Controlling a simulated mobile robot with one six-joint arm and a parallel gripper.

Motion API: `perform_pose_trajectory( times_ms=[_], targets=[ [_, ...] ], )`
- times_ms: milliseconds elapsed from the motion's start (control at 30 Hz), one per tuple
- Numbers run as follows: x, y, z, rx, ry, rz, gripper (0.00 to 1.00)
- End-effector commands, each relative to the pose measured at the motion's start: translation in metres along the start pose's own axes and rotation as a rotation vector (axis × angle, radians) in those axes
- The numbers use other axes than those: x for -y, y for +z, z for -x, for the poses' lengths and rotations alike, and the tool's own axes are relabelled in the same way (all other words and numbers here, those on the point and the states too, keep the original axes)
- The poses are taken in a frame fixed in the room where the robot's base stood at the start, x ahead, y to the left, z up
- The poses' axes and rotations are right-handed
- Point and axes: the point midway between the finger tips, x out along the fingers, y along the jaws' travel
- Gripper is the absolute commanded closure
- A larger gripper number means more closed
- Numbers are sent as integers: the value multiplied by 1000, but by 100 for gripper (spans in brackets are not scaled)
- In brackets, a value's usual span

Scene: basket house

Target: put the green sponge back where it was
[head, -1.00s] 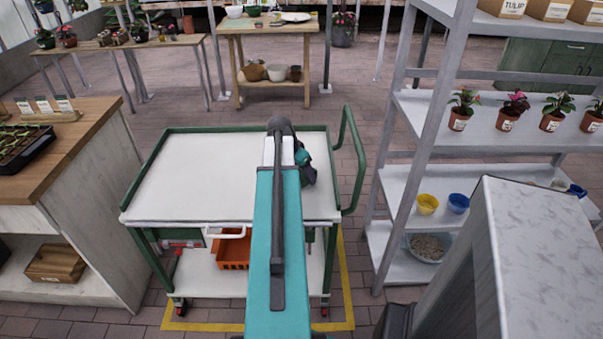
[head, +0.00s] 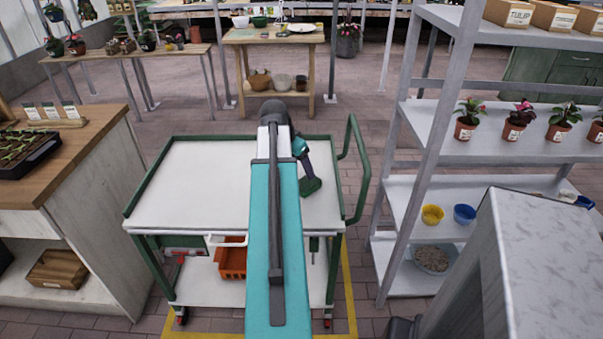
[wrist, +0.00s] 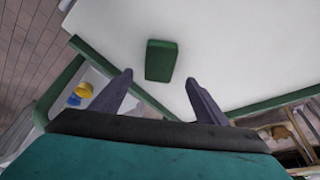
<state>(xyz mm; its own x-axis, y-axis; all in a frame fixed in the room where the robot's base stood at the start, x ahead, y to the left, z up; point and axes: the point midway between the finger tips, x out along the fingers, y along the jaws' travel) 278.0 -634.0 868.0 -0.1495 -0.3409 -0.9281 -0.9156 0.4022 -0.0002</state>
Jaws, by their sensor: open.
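The green sponge (head: 311,187) is a small dark green block at the right part of the white top of a green-framed cart (head: 200,185). In the wrist view the sponge (wrist: 161,60) appears against the white top, ahead of and between my fingertips. My gripper (wrist: 158,78) is open, with a finger on each side and visible gaps to the sponge. In the head view my teal wrist (head: 301,148) shows just above the sponge, partly behind my arm. Whether the fingertips reach down beside the sponge is unclear.
The cart top is otherwise bare where visible. An orange bin (head: 232,262) sits on its lower shelf. A grey shelf rack (head: 440,145) with potted plants, a yellow pot (head: 432,215) and a blue pot (head: 465,214) stands right. A wood-topped counter (head: 85,150) stands left.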

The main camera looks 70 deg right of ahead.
Motion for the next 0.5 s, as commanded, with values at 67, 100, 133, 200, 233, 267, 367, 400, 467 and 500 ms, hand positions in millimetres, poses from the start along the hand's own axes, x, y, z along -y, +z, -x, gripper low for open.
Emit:
perform_pose_trajectory(
  times_ms=[67, 100, 133, 200, 233, 267, 367, 400, 467, 500],
  targets=[
    [0, 0, 9, -1, -1, 0, 32],
    [0, 0, 13, -1, -1, 0, 32],
    [0, 0, 15, -1, -1, 0, 32],
    [0, 0, 21, -1, -1, 0, 32],
    [0, 0, 23, 0, 0, 0, 32],
    [0, 0, 24, 0, 0, 0, 32],
    [0, 0, 28, 0, 0, 0, 32],
    [0, 0, 28, 0, 1, 0, 32],
    [0, 0, 29, 0, 1, 0, 32],
    [0, 0, 29, 0, 1, 0, 32]
  ],
)
